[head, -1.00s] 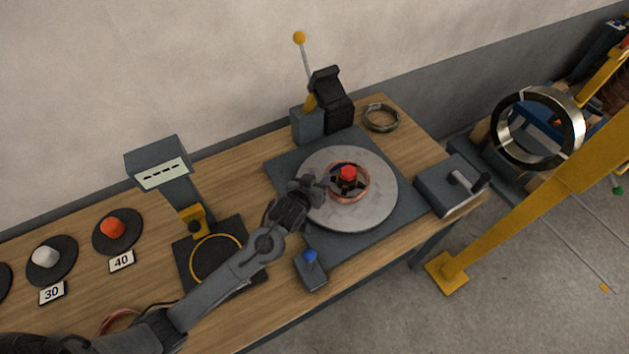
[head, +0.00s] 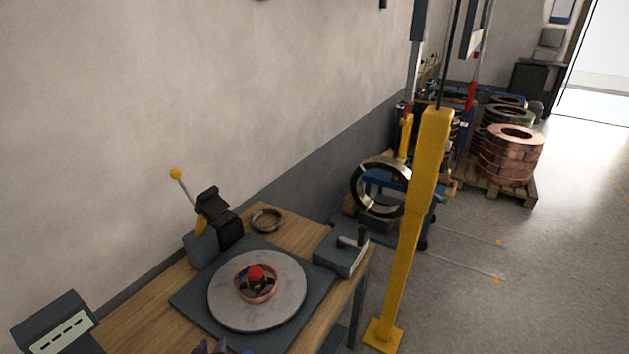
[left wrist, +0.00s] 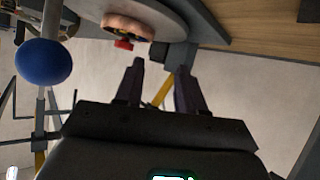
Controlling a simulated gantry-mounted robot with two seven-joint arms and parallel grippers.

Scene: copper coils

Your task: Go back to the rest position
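My left gripper barely shows in the head view, as dark tips (head: 212,347) at the bottom edge. In the left wrist view its two fingers (left wrist: 158,78) stand apart with nothing held between them. A copper coil (head: 242,293) lies around the red-topped hub (head: 256,273) of the round grey turntable (head: 285,303). In the left wrist view, the coil (left wrist: 128,26) and red knob (left wrist: 123,44) show beyond the fingers, apart from them. Most of my left arm is out of the head view. My right gripper is in neither view.
A blue ball knob (left wrist: 43,62) is close at the left of the wrist view. A lever clamp (head: 213,222), a metal ring (head: 267,220) and a grey crank box (head: 341,252) sit around the turntable.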

